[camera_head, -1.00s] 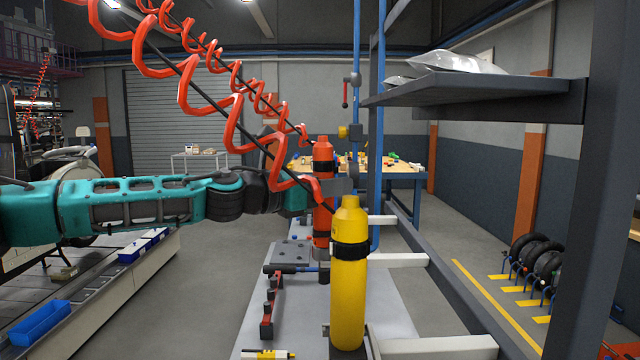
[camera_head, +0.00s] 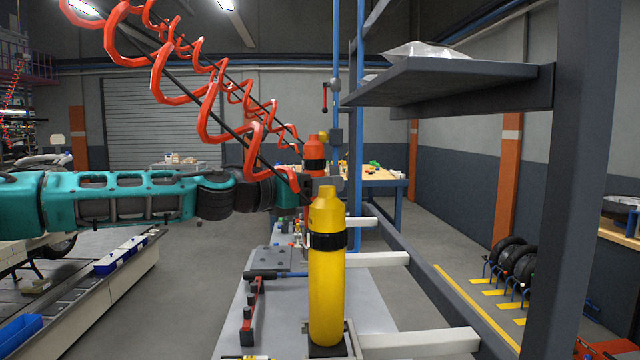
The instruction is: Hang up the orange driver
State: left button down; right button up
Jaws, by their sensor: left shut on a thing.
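The orange driver (camera_head: 314,155) looks like an orange-red cylinder with a black band. It is upright behind the yellow cylinder (camera_head: 326,285), which hides its lower part. My left arm comes in from the left. My left gripper (camera_head: 324,184) is shut on the orange driver, with its jaws across the body just below the black band. The fingertips are partly hidden by the top of the yellow cylinder. My right gripper is not in view.
Red coiled hoses (camera_head: 210,110) hang in front of and above my left arm. A grey bench top (camera_head: 378,300) carries the yellow cylinder and a blue-handled tool (camera_head: 290,274). A rack with white bars (camera_head: 420,340) and a dark shelf (camera_head: 450,78) stands at the right.

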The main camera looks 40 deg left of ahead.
aim_at(306, 208)
pick_arm(q)
jog(key=shift+f+b, duration=2.05)
jog(key=shift+b, duration=0.25)
dwell(1.9)
